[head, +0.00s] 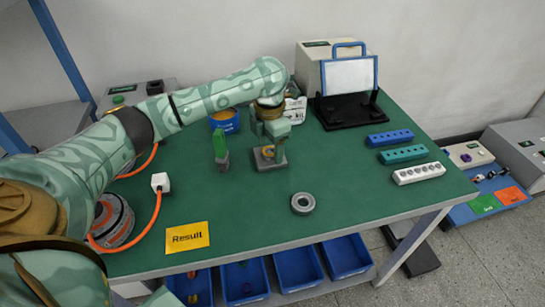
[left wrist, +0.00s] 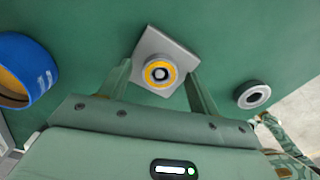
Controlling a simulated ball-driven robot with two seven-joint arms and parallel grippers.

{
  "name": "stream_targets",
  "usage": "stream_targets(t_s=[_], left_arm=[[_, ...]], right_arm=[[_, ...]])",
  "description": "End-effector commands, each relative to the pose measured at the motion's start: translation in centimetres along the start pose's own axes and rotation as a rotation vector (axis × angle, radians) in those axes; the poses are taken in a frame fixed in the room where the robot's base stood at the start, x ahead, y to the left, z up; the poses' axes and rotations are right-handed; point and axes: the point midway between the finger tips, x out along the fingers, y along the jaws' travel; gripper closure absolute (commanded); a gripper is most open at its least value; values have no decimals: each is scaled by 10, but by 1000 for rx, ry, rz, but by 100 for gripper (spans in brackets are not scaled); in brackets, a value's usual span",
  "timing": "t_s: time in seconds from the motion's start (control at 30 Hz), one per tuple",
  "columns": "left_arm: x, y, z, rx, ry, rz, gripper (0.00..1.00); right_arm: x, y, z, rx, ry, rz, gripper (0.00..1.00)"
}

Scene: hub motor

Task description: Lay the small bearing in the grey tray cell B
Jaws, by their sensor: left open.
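A grey square block (head: 268,162) stands on the green table. In the left wrist view, the block (left wrist: 178,50) carries a round piece with a yellow ring (left wrist: 160,73), a pale inner ring and a dark centre, perhaps the small bearing. My left gripper (head: 269,140) is open above it; in the left wrist view the fingers (left wrist: 160,80) show on either side of the round piece, with nothing visibly gripped. A larger grey ring (head: 303,203) lies flat nearer the front; it also shows in the left wrist view (left wrist: 254,95). I cannot make out a grey tray or cell B. My right gripper is out of view.
A green upright piece (head: 221,150) and a blue round container (head: 225,121) stand left of the block. Blue, teal and white holed strips (head: 418,173) lie at the right. A yellow "Result" card (head: 187,237) lies front left.

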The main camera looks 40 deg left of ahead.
Motion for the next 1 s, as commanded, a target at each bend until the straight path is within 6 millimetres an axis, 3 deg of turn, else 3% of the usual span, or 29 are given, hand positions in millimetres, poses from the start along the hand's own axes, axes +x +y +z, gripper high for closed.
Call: stream_targets(t_s=[0.23,0.4,0.77,1.0], left_arm=[[2,0,0,0,-3,1,41],[2,0,0,0,-3,1,87],[-2,0,0,0,-4,2,91],[-39,-1,0,-1,-7,3,91]], right_arm=[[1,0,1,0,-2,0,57],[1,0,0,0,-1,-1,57],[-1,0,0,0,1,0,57],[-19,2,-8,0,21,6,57]])
